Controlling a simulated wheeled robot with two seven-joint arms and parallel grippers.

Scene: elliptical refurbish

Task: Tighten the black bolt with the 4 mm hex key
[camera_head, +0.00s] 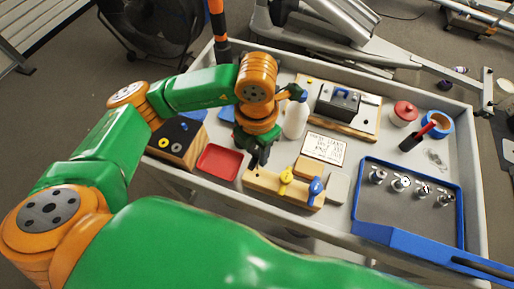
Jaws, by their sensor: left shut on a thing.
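My left gripper (259,158) reaches down over the left end of a wooden holder (262,184). It is shut on a small dark thing, which looks like a hex key, mostly hidden between the fingers. In the holder, right of the gripper, stand a yellow-handled key (286,175) and a blue-handled key (316,187). Key sizes cannot be read. The black bolt cannot be made out for certain; a wooden block (184,158) on the left has a dark top with small round parts. My right gripper is not in view.
A red tray (219,161) lies left of the holder. A white bottle (296,120) and a lettered sign (324,148) stand behind it. A dark device on a board (351,129) is at the back. A blue-rimmed tray (376,222) with several metal parts is right.

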